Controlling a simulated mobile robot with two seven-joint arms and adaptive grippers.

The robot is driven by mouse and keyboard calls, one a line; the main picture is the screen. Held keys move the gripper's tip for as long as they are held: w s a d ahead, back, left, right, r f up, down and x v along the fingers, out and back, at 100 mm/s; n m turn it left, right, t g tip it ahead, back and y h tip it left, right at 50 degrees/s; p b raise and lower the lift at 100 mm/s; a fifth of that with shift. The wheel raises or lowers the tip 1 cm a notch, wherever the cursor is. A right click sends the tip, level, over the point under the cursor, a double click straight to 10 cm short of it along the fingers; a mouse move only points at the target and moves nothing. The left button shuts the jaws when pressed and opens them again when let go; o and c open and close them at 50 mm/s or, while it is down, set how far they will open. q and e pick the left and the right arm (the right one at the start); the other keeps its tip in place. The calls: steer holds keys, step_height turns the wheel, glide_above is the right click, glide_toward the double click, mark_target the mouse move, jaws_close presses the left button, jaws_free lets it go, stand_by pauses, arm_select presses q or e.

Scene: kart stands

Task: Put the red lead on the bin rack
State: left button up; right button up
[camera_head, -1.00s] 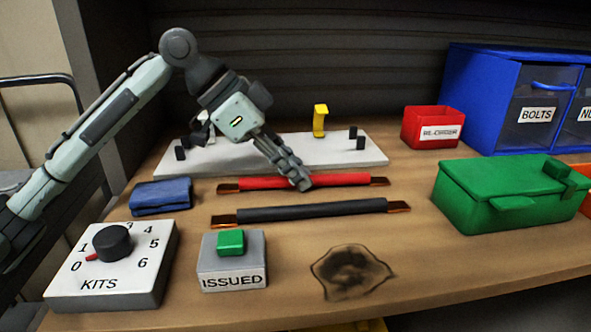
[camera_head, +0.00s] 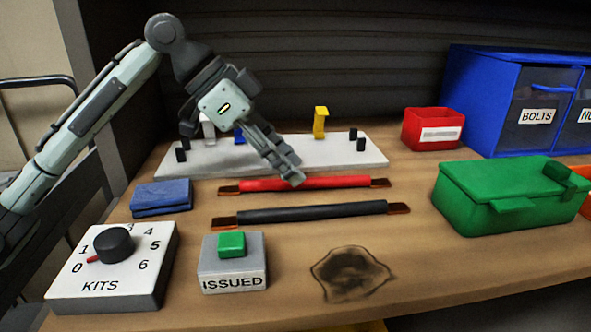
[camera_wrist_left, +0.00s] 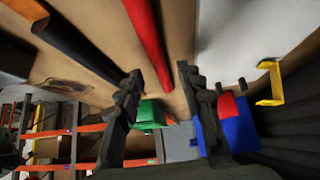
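The red lead (camera_head: 330,183) lies on the wooden bench, with copper-coloured ends. It is in front of a white board and behind a black lead (camera_head: 310,212). My left gripper (camera_head: 290,177) is at the middle of the red lead in the head view and hides part of it. In the left wrist view, its two fingers (camera_wrist_left: 158,88) are spread, and the red lead (camera_wrist_left: 148,38) runs between them with gaps on both sides. A blue cabinet (camera_head: 484,102) with drawers, one labelled BOLTS, stands at the back right; I cannot tell whether it is the bin rack. My right gripper is out of view.
The white board (camera_head: 290,155) carries a yellow hook (camera_head: 320,122) and black posts. A red bin (camera_head: 433,129) and a green box (camera_head: 505,196) stand at the right. A blue cloth-like item (camera_head: 162,197), a KITS dial box (camera_head: 115,270) and an ISSUED button box (camera_head: 232,265) are at the left.

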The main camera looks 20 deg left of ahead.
arm_select(q)
steer(key=v, duration=0.9)
steer(key=shift+a+r, duration=0.15)
steer(key=shift+r, duration=0.15)
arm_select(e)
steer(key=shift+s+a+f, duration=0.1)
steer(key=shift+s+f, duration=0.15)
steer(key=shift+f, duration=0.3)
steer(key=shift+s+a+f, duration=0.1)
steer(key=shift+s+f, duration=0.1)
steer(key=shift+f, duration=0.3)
arm_select(q)
steer(key=shift+s, duration=0.1)
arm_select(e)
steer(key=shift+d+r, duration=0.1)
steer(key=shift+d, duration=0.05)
